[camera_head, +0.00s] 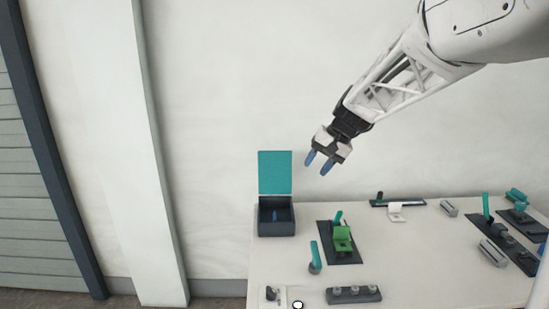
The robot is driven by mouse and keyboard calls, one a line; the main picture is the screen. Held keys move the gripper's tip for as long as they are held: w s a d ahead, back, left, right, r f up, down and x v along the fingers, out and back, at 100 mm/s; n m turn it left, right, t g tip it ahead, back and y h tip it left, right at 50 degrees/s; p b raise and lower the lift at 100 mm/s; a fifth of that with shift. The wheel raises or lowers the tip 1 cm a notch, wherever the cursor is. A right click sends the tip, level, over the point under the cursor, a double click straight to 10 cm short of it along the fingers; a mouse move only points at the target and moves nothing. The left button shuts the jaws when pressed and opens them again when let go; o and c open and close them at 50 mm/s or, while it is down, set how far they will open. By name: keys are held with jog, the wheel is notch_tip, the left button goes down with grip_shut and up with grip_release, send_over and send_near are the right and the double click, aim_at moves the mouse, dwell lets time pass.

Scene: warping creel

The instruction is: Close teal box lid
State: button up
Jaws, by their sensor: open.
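The teal lid (275,172) stands upright, open, at the back of a dark blue-grey box (277,229). The box sits at the left back of the white table, and a small blue item (276,215) shows inside it. My gripper (318,164) is in the air to the right of the lid, at about the height of its upper half in the picture. Its two blue fingertips are apart, with nothing between them, and point down. It appears apart from the lid; the depth between them is hard to tell.
A green fixture on a dark plate (342,254) and a teal-handled piece (315,259) stand right of and in front of the box. A grey block with knobs (354,295) lies at the front. More fixtures (490,235) fill the right side. Bare table (410,265) lies between.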

jog(key=w+f+y, duration=0.2)
jog(key=w, duration=1)
jog(key=n+g+y, duration=0.1)
jog(key=n+y, duration=0.1)
jog(key=y, duration=0.8)
send_near(281, 156)
jog(key=w+a+f, duration=0.2)
jog(key=w, duration=0.3)
jog(key=shift+s, duration=0.2)
jog(key=shift+a, duration=0.1)
jog(key=shift+a, duration=3.85)
jog(key=shift+f, duration=0.15)
grip_shut()
